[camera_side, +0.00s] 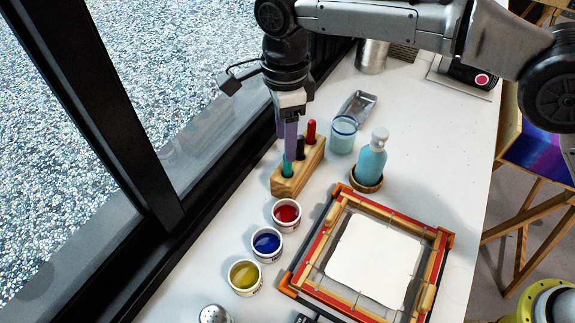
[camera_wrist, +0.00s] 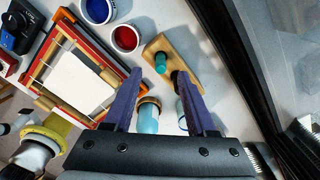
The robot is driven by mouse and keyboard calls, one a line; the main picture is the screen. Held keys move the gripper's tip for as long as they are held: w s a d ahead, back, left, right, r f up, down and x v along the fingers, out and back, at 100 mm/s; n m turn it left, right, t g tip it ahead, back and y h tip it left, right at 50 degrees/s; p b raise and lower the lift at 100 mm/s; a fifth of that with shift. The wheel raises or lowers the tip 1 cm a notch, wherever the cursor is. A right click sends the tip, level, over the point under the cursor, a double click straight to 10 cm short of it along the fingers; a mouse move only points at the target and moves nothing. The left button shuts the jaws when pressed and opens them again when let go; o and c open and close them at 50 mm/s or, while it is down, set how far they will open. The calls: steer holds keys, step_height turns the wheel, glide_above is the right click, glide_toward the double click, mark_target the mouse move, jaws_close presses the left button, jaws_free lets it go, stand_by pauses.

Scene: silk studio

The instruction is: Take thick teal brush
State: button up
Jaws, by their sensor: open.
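The thick teal brush (camera_side: 287,168) stands upright in the front slot of a wooden holder (camera_side: 298,178). In the wrist view the teal brush (camera_wrist: 161,62) shows beyond the fingertips, in the holder (camera_wrist: 171,50). My gripper (camera_side: 289,150) is pointing down just above the teal brush in the side view, partly covering it. In the wrist view my gripper (camera_wrist: 160,82) has its two purple fingers apart with nothing held between them. A black-handled brush (camera_side: 300,148) and a red-handled brush (camera_side: 311,131) stand in the same holder, behind the teal one.
Red (camera_side: 286,214), blue (camera_side: 266,243) and yellow (camera_side: 245,275) paint cups line the window side. A teal bottle (camera_side: 371,162) and a glass jar (camera_side: 343,135) stand right of the holder. A wooden frame (camera_side: 441,262) with white cloth lies in front. The window frame (camera_side: 196,190) runs close on the left.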

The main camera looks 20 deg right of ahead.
mark_target(287, 170)
steer(key=shift+w+d+f, duration=0.1)
steer(key=shift+f, duration=1.75)
steer(key=shift+d+f, duration=0.1)
steer(key=shift+f, duration=1.7)
jaws_close()
